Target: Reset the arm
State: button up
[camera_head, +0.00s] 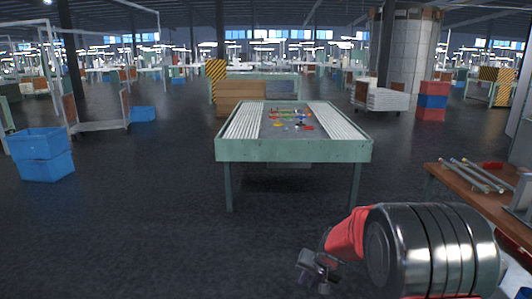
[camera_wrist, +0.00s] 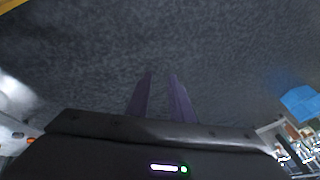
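My gripper (camera_head: 312,270) hangs low at the bottom of the head view, right of centre, at the end of my silver and red arm. In the wrist view its two dark purple fingers (camera_wrist: 160,74) stand apart with a gap between them. Nothing is between the fingers; only dark floor (camera_wrist: 220,45) shows beyond them. The gripper is away from the tables and touches nothing that I can see.
A green table (camera_head: 290,150) with ribbed white side strips and small coloured pieces stands ahead. A brown table (camera_head: 455,182) with several tubes (camera_head: 470,175) is close on the right. Blue bins (camera_head: 42,155) stand at left. Floor between is clear.

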jog(key=s+r+n, duration=0.1)
jog(key=s+r, duration=0.6)
jog(key=s, duration=0.4)
jog(key=s+d+r+n+h, duration=0.1)
jog(key=s+r, duration=0.6)
jog(key=s, duration=0.5)
jog(key=s+d+r+n+h, duration=0.1)
jog(key=s+r, duration=0.6)
jog(key=s, duration=0.5)
jog(key=shift+s+r+n+t, duration=0.2)
jog(key=shift+s+n+t, duration=0.05)
jog(key=shift+n+t, duration=0.15)
